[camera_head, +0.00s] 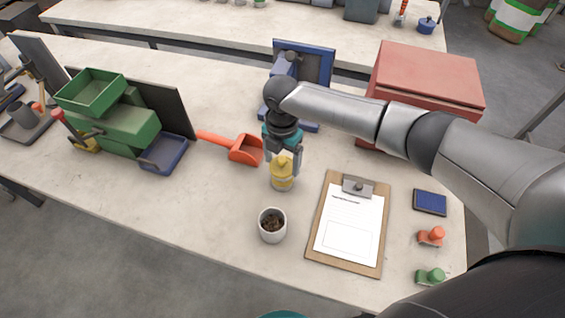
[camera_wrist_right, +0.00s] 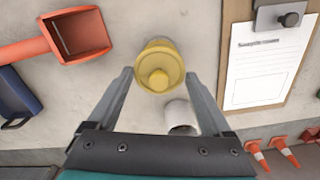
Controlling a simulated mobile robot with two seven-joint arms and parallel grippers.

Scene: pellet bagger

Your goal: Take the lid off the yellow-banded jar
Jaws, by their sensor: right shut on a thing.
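The yellow-banded jar (camera_head: 282,184) stands upright near the middle of the near table, with a yellow lid (camera_head: 282,162) on top. In the right wrist view the round lid (camera_wrist_right: 160,55) with its small knob lies between my fingertips. My right gripper (camera_head: 283,158) comes from above and is shut on the lid; it also shows in the wrist view (camera_wrist_right: 159,76). The lid appears to sit on the jar; I cannot tell if there is a gap. My left gripper is not in view.
A white pot (camera_head: 272,225) stands just in front of the jar. A clipboard (camera_head: 316,247) lies to the right, an orange scoop (camera_head: 216,138) to the left. A blue stand (camera_head: 331,62) and a red box (camera_head: 430,72) are behind. Clear table lies left of the pot.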

